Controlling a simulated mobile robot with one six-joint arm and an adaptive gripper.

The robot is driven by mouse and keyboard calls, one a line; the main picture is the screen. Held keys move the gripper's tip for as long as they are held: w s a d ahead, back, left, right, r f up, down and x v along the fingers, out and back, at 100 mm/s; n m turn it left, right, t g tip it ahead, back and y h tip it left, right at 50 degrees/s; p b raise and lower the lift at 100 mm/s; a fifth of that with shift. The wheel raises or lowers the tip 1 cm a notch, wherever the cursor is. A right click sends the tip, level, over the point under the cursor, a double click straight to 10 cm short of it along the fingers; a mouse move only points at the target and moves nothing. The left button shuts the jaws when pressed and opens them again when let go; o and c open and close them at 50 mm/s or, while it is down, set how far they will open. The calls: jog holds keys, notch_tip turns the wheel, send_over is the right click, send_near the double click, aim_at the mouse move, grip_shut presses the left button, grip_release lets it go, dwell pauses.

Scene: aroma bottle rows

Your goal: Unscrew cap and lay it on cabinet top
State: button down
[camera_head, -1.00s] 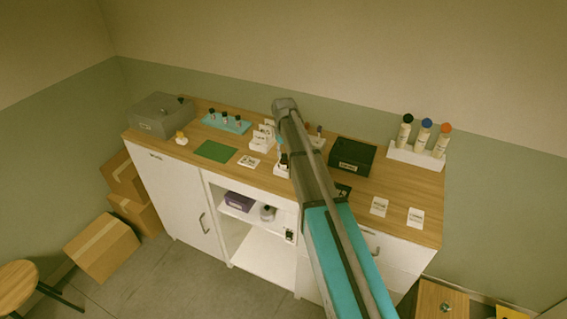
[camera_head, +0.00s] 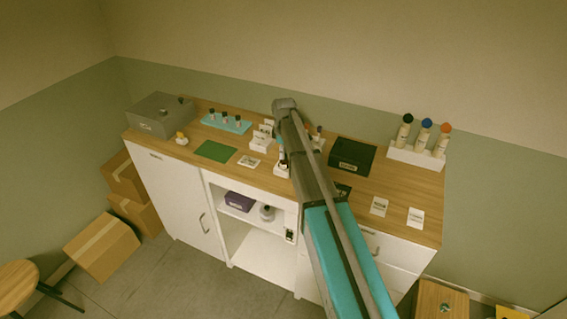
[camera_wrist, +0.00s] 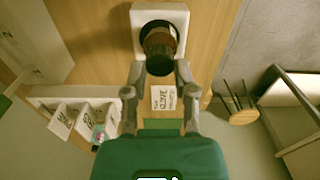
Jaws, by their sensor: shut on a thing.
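A brown bottle with a dark cap (camera_wrist: 158,62) stands in a white holder (camera_wrist: 147,14) in the wrist view. My gripper (camera_wrist: 159,70) has its two fingers on either side of the bottle's dark near end, closed on the cap. In the head view the same holder (camera_head: 281,173) is on the wooden cabinet top (camera_head: 320,187), and my arm hides much of the gripper there. The fingertips' exact contact is hard to see.
A label card (camera_head: 248,162) and green mat (camera_head: 216,151) lie left of the holder on bare wood. A stepped white stand (camera_head: 262,138) is behind. A black box (camera_head: 352,156) and a white rack (camera_head: 415,157) of bottles stand to the right.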

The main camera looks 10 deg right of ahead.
jog(key=shift+d+n, duration=0.1)
jog(key=shift+n, duration=1.1)
jog(key=shift+r+p, duration=1.2)
jog(key=shift+p, duration=0.05)
jog(key=shift+r+p, duration=1.9)
jog(key=shift+f, duration=0.2)
